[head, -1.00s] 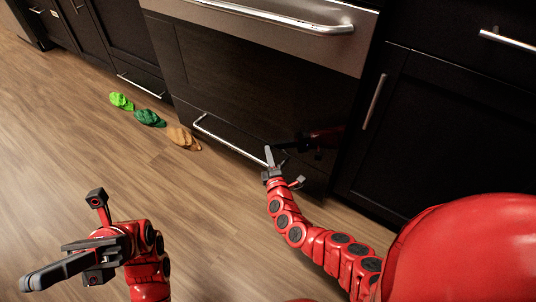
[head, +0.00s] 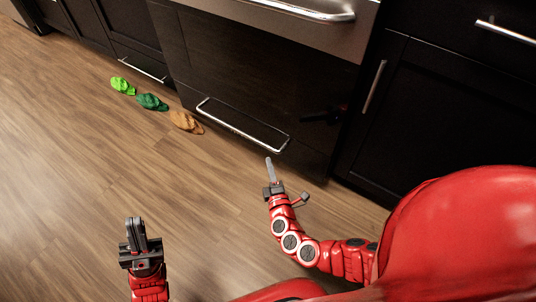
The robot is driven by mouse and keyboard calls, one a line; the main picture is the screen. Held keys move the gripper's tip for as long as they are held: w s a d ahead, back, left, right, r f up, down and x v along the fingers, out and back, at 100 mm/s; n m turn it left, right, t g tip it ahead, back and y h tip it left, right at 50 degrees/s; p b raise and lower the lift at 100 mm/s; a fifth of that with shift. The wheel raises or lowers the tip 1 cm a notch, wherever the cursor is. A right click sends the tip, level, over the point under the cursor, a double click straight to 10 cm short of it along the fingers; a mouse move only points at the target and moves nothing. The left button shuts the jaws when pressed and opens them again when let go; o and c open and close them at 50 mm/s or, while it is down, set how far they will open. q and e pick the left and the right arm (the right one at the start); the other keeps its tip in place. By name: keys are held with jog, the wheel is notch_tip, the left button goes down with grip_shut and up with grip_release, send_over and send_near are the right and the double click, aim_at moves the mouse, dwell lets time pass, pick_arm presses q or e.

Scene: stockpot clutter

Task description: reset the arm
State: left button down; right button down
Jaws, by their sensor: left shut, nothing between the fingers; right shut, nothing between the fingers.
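My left gripper (head: 136,228) is at the lower left of the head view, above the wood floor, pointing away from me. Its fingers are together with nothing between them. My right gripper (head: 269,170) is near the middle, in front of the dark oven's bottom drawer, with its fingers together and empty.
A light green object (head: 122,86), a dark green object (head: 152,102) and a tan object (head: 185,122) lie in a row on the floor by the cabinets. Black cabinets (head: 440,120) stand at the right. The wood floor (head: 60,180) at the left is clear.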

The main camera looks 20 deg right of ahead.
jog(key=shift+s, duration=0.4)
